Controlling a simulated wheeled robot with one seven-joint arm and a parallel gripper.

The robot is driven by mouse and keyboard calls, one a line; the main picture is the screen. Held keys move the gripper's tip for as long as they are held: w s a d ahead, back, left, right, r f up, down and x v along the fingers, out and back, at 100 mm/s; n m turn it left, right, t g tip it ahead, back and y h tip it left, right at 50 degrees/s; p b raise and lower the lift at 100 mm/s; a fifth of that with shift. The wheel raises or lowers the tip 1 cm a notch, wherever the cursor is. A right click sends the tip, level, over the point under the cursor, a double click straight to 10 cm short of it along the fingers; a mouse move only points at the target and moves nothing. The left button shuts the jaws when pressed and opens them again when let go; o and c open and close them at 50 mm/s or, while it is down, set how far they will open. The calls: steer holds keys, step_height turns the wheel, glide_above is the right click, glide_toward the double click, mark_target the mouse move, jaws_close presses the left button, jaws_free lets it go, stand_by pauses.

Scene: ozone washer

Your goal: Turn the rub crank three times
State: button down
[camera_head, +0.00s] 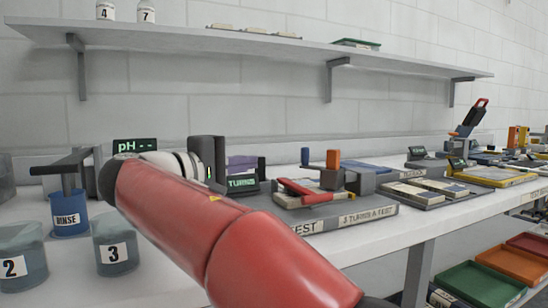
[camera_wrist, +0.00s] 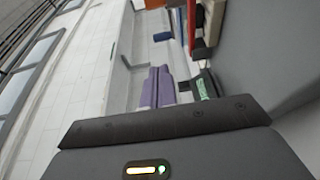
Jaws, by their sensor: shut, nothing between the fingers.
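The rub station (camera_head: 350,218) sits on the bench in the head view, with "3 TURNS A TEST" on its front edge. An orange upright knob (camera_head: 333,158), which looks like the crank's handle, stands at its back beside grey blocks (camera_head: 360,181). A red bar (camera_head: 308,193) lies across its front. My gripper (camera_head: 208,160) is shut and empty, left of the station and apart from the knob. Its fingertips are hard to make out. In the wrist view its dark housing (camera_wrist: 165,120) fills the bottom.
A TURNS display (camera_head: 243,183) and a purple piece (camera_head: 242,163) are close to my gripper. At the left are a blue RINSE cup (camera_head: 68,218) and jars 2 (camera_head: 22,260) and 3 (camera_head: 115,250). A shelf (camera_head: 250,42) runs above the bench.

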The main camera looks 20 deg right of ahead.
mark_target(302, 153)
steer(key=x, duration=1.3)
steer(key=shift+d, duration=0.4)
steer(key=shift+w+r+p, duration=0.1)
steer(key=shift+p, duration=0.25)
steer(key=shift+w+r+g+p, duration=0.15)
steer(key=shift+g+p, duration=0.15)
steer(key=shift+p, duration=0.15)
steer(key=shift+w+d+m+g+h+p, duration=0.45)
steer(key=shift+m+g+p, duration=0.3)
steer(key=shift+p, duration=0.3)
steer(key=shift+w+d+f, duration=0.2)
steer(key=shift+w, duration=0.1)
